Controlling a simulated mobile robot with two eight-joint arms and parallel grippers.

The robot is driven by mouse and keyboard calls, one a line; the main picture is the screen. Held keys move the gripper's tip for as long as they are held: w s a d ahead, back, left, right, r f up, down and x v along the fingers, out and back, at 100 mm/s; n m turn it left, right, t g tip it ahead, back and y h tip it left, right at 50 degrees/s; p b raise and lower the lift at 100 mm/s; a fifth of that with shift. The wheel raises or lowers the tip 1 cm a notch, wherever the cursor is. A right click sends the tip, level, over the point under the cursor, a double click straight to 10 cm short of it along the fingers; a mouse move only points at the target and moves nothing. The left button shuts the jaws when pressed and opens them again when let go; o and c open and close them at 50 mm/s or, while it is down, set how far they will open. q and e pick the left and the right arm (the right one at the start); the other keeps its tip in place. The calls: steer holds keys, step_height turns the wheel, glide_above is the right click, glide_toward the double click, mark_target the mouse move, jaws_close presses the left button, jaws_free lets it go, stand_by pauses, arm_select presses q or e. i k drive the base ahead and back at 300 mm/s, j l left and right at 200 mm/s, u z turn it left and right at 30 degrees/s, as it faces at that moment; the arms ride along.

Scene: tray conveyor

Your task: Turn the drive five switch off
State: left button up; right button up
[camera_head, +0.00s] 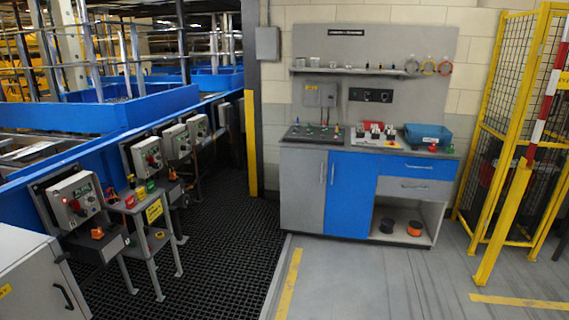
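Several grey control boxes with switches stand in a row along the blue conveyor at the left. A second control box (147,155), a third (177,141) and a fourth (198,128) stand farther back. The labels are too small to read, so I cannot tell which one is drive five or how its switch is set. Neither of my grippers shows in the view.
A small grey stand (140,205) with a yellow sign and coloured padlock-like items stands beside the boxes. A white cabinet (30,280) fills the lower left. A workbench (325,190) stands at the back wall, a yellow fence (510,150) at the right. The grey floor (370,280) is clear.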

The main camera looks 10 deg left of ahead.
mark_target(81, 212)
steer(key=i+u, duration=0.25)
steer(key=i, duration=0.2)
steer(key=i+l+u, duration=0.2)
steer(key=i, duration=0.25)
steer(key=i+l+u, duration=0.25)
steer(key=i, duration=0.2)
steer(key=i+l+u, duration=0.3)
steer(key=u, duration=0.2)
steer(key=i+l+u, duration=0.75)
steer(key=l+u, duration=0.25)
steer(key=l, duration=0.2)
steer(key=l+u, duration=0.25)
steer(key=l, duration=0.15)
steer(key=i, duration=0.05)
